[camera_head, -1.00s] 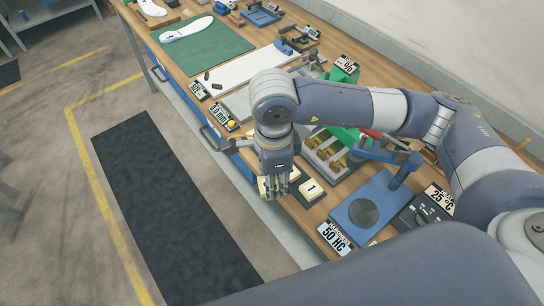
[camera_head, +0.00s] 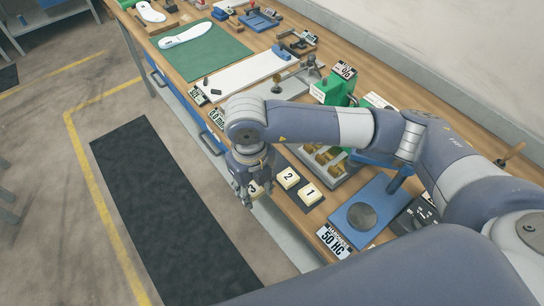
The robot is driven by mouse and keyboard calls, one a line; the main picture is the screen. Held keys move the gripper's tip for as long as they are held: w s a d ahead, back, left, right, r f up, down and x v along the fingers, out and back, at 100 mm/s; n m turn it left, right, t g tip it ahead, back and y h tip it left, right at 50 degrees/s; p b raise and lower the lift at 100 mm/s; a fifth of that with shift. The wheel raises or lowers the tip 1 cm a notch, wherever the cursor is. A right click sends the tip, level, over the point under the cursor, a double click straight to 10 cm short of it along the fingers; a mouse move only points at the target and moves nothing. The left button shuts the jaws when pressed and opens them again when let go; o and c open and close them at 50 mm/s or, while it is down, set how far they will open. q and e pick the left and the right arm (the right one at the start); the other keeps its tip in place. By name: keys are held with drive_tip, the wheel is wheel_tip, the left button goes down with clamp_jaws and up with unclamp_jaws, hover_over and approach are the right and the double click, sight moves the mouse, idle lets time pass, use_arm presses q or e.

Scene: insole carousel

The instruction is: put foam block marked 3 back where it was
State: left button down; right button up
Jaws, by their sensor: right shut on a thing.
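The cream foam block marked 3 (camera_head: 254,189) shows in the head view at the tips of my right gripper (camera_head: 246,193). The gripper points down and is shut on it, hiding part of the block. It is at the front edge of the workbench; I cannot tell whether the block touches the surface. The block marked 2 (camera_head: 288,177) and the block marked 1 (camera_head: 310,194) lie to its right in a row on a dark mat (camera_head: 301,205). My left gripper is not in view.
A blue stand with a round grey plate (camera_head: 362,215) and a "50 HC" sign (camera_head: 333,241) stand right of the blocks. A grey fixture with brass pieces (camera_head: 325,158) is behind them. A white board (camera_head: 240,77) and green mat (camera_head: 203,50) lie farther back.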

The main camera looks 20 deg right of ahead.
drive_tip(key=w+d+p, duration=0.1)
drive_tip(key=w+d, duration=0.1)
drive_tip(key=w, duration=0.1)
drive_tip(key=w+d+p, duration=0.1)
drive_tip(key=w+d, duration=0.2)
drive_tip(key=w+d+f+p, duration=0.1)
drive_tip(key=w+d, duration=0.1)
drive_tip(key=w, duration=0.1)
drive_tip(key=shift+w+d+p, duration=0.3)
drive_tip(key=shift+w+d, duration=0.05)
wheel_tip(320, 180, down, 3)
drive_tip(key=shift+r+p, duration=0.15)
drive_tip(key=shift+p, duration=0.75)
drive_tip(key=shift+f, duration=0.65)
drive_tip(key=o, duration=0.7)
drive_tip(key=shift+o, duration=0.2)
drive_tip(key=shift+r, duration=0.15)
drive_tip(key=shift+r, duration=0.2)
wheel_tip(320, 180, up, 12)
drive_tip(key=b, duration=0.4)
